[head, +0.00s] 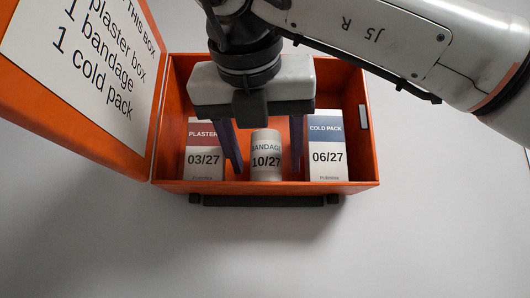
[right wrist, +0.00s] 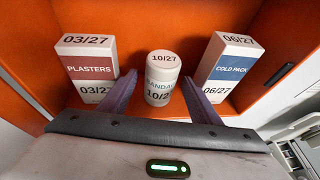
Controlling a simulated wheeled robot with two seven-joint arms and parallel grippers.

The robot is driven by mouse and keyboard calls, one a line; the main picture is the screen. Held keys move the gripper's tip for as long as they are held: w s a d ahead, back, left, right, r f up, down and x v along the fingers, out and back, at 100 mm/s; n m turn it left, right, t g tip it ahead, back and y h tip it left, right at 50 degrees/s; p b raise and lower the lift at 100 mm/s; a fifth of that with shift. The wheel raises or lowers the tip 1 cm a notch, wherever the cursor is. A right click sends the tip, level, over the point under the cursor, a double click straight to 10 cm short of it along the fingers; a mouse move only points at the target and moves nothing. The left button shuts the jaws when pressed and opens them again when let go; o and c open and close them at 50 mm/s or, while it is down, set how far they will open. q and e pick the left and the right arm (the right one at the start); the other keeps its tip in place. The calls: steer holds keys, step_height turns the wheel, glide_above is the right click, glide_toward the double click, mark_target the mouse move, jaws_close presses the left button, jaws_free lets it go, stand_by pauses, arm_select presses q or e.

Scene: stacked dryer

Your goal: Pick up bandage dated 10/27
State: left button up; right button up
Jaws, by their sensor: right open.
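The bandage (head: 266,158) is a white cylinder marked 10/27, standing upright in the middle of the orange box (head: 358,187). In the right wrist view the bandage (right wrist: 161,78) shows its top and front label between the fingers. My right gripper (head: 267,172) is open, with one finger on each side of the bandage; in the right wrist view its fingertips (right wrist: 160,80) flank it with gaps visible. I cannot tell how deep the fingers reach alongside it. My left gripper is not in view.
A plasters box (head: 203,160) marked 03/27 stands left of the bandage, and a cold pack box (head: 327,157) marked 06/27 stands right. The orange lid (head: 140,150) is open at the left with a printed list. The pale surface in front is clear.

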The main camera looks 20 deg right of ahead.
steer(key=shift+x, duration=0.8)
steer(key=c, duration=1.1)
